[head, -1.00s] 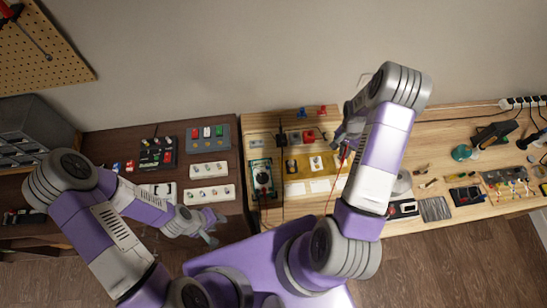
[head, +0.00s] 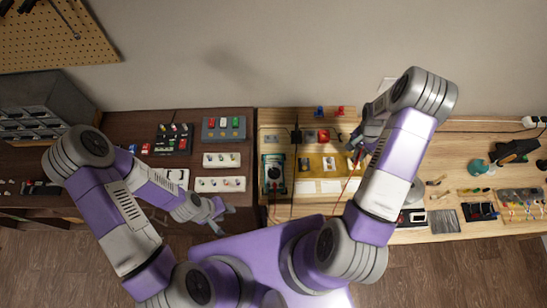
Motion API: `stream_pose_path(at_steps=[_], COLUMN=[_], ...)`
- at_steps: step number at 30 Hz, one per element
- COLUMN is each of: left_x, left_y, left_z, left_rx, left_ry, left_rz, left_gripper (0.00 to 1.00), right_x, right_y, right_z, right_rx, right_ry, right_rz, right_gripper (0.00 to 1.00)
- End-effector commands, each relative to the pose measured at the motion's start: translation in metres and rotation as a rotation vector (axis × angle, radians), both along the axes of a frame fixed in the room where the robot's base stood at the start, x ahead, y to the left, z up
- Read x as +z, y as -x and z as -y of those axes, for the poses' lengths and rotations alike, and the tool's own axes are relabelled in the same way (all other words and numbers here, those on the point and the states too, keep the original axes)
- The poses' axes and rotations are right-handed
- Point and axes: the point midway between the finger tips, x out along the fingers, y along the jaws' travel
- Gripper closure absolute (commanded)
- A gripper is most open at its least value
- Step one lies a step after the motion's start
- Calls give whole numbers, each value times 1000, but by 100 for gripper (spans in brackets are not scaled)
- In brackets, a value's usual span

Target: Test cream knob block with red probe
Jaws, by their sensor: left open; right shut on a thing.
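A small cream block (head: 329,163) with a dark knob sits on the ochre mat (head: 344,173) on the light wooden bench, between similar small blocks. My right gripper (head: 356,150) is shut on the red probe (head: 352,165), just right of the mat. The gripper's fingers are small and partly hidden by its own arm. I cannot tell where the probe's tip is, and no contact with the cream block is visible. My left gripper (head: 221,214) is open and empty, before the dark bench.
White strips with knobs (head: 221,160) and a grey box with coloured switches (head: 224,128) lie on the dark bench (head: 235,143). Red and dark modules (head: 323,135) stand behind the mat. Tools and a circuit board (head: 507,197) fill the right bench.

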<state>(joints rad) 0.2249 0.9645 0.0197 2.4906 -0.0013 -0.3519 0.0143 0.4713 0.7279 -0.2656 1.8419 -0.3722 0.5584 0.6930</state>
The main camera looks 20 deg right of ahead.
Motion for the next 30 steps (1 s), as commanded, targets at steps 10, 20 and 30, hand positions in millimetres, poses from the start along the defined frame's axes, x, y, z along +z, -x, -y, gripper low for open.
stream_pose_path(at_steps=[10, 20, 30], left_x=[18, 21, 21], left_y=[0, 0, 0], left_z=[0, 0, 0], left_rx=[0, 0, 0], left_ry=[0, 0, 0], left_rz=[0, 0, 0], left_gripper=[57, 57, 57], right_x=[34, 55, 54], right_y=[-1, -1, 0], right_z=[0, 0, 0], right_rx=[0, 0, 0], right_ry=[1, 1, 0], right_rz=[2, 2, 1], right_gripper=[100, 100, 100])
